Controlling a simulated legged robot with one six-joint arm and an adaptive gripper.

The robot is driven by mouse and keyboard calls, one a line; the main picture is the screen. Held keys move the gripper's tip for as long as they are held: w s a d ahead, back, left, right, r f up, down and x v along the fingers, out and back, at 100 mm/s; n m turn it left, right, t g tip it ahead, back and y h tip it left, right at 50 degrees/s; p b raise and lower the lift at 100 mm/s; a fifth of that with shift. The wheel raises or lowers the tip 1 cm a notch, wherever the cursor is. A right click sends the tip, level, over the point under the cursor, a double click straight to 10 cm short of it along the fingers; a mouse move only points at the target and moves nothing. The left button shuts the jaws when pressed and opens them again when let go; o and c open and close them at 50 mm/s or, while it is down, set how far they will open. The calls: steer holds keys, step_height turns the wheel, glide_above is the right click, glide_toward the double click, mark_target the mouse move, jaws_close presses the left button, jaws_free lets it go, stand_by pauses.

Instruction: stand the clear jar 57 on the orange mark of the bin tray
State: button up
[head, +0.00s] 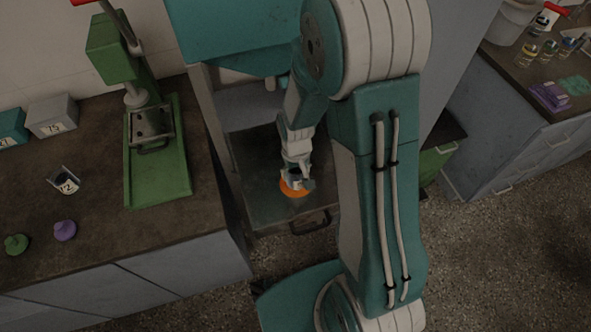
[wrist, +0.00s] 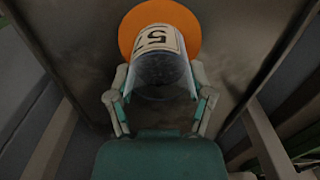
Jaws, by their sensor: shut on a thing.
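The clear jar 57 (wrist: 160,70) is between the fingers of my gripper (wrist: 158,88) in the wrist view, its white label reading 57. My gripper (head: 298,172) is shut on it, low over the dark bin tray (head: 258,200) in the head view. The orange mark (wrist: 160,22) is a round disc on the tray; it also shows in the head view (head: 293,190). The jar covers the near part of the disc in the wrist view. I cannot tell whether its base touches the tray. In the head view my gripper mostly hides the jar.
Side walls stand close on both sides of the tray, and a handle (head: 310,223) is at its front. A green press (head: 155,150) and a jar 72 (head: 65,182) stand on the left bench. Several small jars stand on the right bench.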

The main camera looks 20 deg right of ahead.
steer(key=o, duration=1.3)
steer(key=shift+c, duration=0.2)
step_height(320, 180, up, 12)
steer(key=s+r+t, duration=0.5)
steer(key=s+r, duration=0.9)
steer(key=r, duration=0.2)
steer(key=shift+r+m+t, duration=0.3)
steer(key=shift+r, duration=0.1)
